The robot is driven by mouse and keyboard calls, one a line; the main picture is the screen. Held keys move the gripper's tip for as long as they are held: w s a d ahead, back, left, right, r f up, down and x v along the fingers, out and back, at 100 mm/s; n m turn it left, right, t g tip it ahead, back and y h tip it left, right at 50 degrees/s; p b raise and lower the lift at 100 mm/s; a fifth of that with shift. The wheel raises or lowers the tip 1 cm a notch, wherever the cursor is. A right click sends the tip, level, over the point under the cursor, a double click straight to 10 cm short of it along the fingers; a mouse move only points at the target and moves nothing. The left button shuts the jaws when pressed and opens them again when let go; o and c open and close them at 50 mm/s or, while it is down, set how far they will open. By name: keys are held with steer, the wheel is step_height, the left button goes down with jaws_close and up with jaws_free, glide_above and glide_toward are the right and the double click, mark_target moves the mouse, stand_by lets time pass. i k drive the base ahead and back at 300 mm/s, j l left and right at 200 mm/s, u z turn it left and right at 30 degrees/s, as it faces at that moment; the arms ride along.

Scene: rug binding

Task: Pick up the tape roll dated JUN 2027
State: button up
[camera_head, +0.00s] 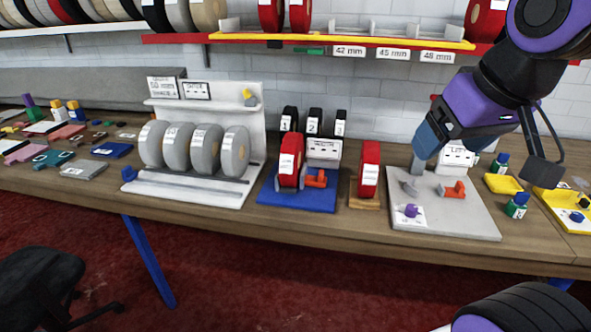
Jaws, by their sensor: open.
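Several grey tape rolls (194,148) stand upright in a row in a white rack (205,187) left of centre, with pale labels on their faces. A red tape roll (290,163) stands on a blue base (300,200). Another red roll (368,170) stands on a small wooden base (366,202). Three narrow black items (314,122) numbered 1, 2 and 3 stand behind. The date print on the rolls is too small to read, so I cannot tell which is JUN 2027. My gripper (430,143) is open and empty, above the grey board at the right, apart from the rolls.
The grey board (465,215) carries an orange part (453,190) and a purple knob (411,210). Yellow trays (503,184) and small bottles stand at the right. Shelves above hold more rolls. Loose pieces cover the left bench. A dark chair (40,290) stands at lower left.

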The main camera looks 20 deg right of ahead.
mark_target(291, 154)
steer(key=k+l+u, duration=0.1)
steer(key=i+j+u, duration=0.1)
steer(key=i+j, duration=0.2)
steer(key=i, duration=0.2)
steer(key=i+j, duration=0.25)
steer(key=i, duration=0.2)
steer(key=u, duration=0.05)
